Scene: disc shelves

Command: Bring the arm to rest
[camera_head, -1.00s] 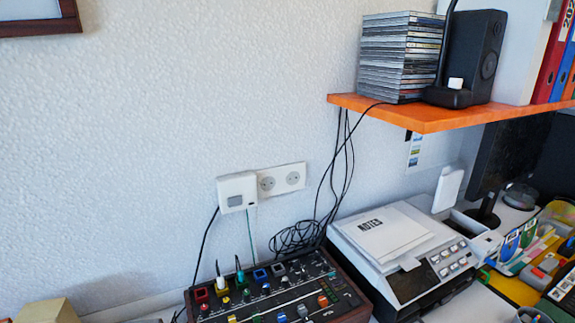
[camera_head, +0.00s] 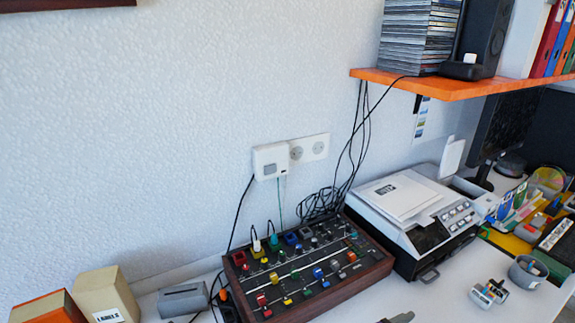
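My gripper and arm do not clearly show in the head view. A small grey shape (camera_head: 400,318) cuts into the bottom edge; I cannot tell what it is. An orange shelf (camera_head: 440,86) on the wall at upper right holds a stack of disc cases (camera_head: 419,38) and a black speaker (camera_head: 482,38).
A white desk (camera_head: 440,300) runs along the wall. On it are a mixer (camera_head: 310,270) with coloured knobs, a grey-white device (camera_head: 405,215), boxes (camera_head: 106,296) at lower left and a grey cup (camera_head: 527,272). Black cables hang from the shelf. Bare wall fills the upper left.

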